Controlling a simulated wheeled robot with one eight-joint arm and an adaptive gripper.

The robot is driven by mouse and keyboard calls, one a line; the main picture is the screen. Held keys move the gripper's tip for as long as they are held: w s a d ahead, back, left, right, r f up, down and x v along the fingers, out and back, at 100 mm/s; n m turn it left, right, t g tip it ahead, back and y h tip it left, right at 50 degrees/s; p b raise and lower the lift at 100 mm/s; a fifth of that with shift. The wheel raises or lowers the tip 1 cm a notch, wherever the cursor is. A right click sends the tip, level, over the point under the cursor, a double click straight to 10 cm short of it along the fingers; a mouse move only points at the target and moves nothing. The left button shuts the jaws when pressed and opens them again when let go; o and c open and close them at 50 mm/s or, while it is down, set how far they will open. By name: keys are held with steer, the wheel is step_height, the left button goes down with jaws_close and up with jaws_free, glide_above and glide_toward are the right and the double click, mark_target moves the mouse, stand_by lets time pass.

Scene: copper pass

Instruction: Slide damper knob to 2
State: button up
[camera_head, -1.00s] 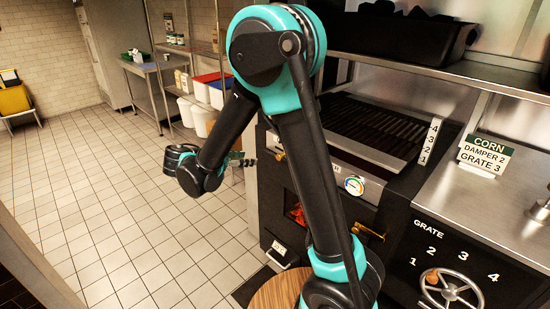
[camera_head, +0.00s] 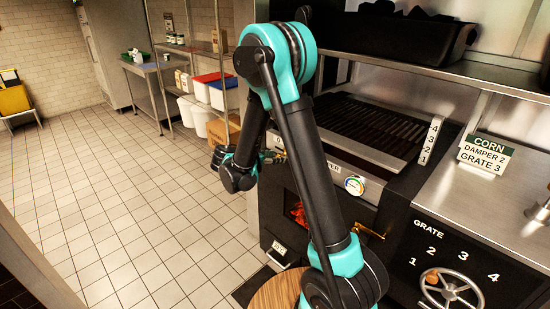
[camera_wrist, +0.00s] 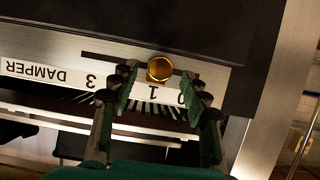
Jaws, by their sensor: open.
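The damper knob (camera_wrist: 160,68), a round brass knob on a dark horizontal slot, shows in the wrist view. It lines up with the 1 on the white damper scale (camera_wrist: 40,72), which reads upside down there. The 3 lies left and the 0 right; my left finger hides the area between 3 and 1. My gripper (camera_wrist: 161,88) is open, with its fingers on either side of the knob and a gap to each. In the head view my gripper (camera_head: 275,156) is at the oven's front, and my arm hides the knob.
A sign (camera_head: 484,152) reads CORN, DAMPER 2, GRATE 3. A grate handwheel (camera_head: 452,290) with an orange knob is on the right front panel. The grill (camera_head: 375,125) lies behind the damper strip, under a metal shelf. The tiled floor to the left is clear.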

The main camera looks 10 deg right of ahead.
steer(key=shift+w+d+f, duration=0.3)
steer(key=shift+w+d, duration=0.1)
steer(key=shift+d, duration=0.1)
steer(key=shift+c, duration=0.6)
jaws_close()
